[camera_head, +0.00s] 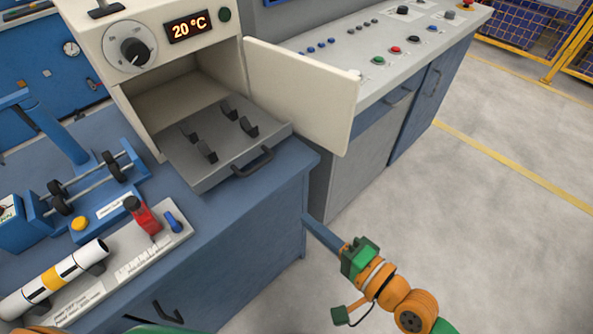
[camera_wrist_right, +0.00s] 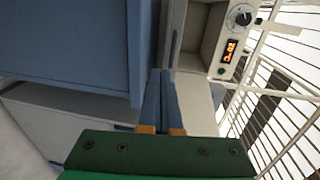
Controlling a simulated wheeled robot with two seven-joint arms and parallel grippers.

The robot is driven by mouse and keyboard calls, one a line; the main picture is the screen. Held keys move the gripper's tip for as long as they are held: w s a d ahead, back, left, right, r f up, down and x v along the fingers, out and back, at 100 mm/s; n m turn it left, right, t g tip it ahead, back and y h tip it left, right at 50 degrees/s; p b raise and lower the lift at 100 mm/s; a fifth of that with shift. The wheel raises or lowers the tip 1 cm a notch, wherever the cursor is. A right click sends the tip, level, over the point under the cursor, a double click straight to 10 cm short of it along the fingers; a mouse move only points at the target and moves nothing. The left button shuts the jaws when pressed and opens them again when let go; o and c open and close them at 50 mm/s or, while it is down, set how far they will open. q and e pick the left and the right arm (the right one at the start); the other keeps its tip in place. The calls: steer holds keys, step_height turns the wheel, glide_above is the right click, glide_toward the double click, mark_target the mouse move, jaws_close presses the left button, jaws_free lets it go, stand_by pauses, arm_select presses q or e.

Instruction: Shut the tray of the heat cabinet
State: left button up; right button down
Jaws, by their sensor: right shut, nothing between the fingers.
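The heat cabinet (camera_head: 85,22) is cream-coloured with a dial and a 20 °C display; it also shows turned on its side in the right wrist view (camera_wrist_right: 219,72). Its door (camera_head: 300,92) stands open to the right. The grey tray (camera_head: 205,178) is pulled out of the opening, over the bench top. It has several black holders, with no pipe in them, and a dark handle (camera_head: 253,162) on its front edge. My right gripper (camera_head: 310,222) is shut and empty, beside the blue bench's right side, lower than the tray and apart from the handle. Its blue fingers (camera_wrist_right: 161,75) lie together. My left gripper is out of view.
A white pipe with a yellow band (camera_head: 66,270) lies on a fixture at the front left of the blue bench (camera_head: 240,240). A blue roller device (camera_head: 90,185) stands behind it. A control console (camera_head: 375,60) stands behind the open door. The floor at right is clear.

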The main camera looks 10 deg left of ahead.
mark_target(249, 175)
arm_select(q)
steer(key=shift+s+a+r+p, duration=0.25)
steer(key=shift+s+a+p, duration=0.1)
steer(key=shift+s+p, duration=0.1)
arm_select(e)
steer(key=x, duration=0.4)
steer(key=a+r+x, duration=0.1)
steer(key=x, duration=0.4)
steer(key=s+r+x, duration=0.1)
steer(key=x, duration=0.3)
steer(key=shift+w+a+r, duration=0.15)
steer(key=shift+a, duration=0.35)
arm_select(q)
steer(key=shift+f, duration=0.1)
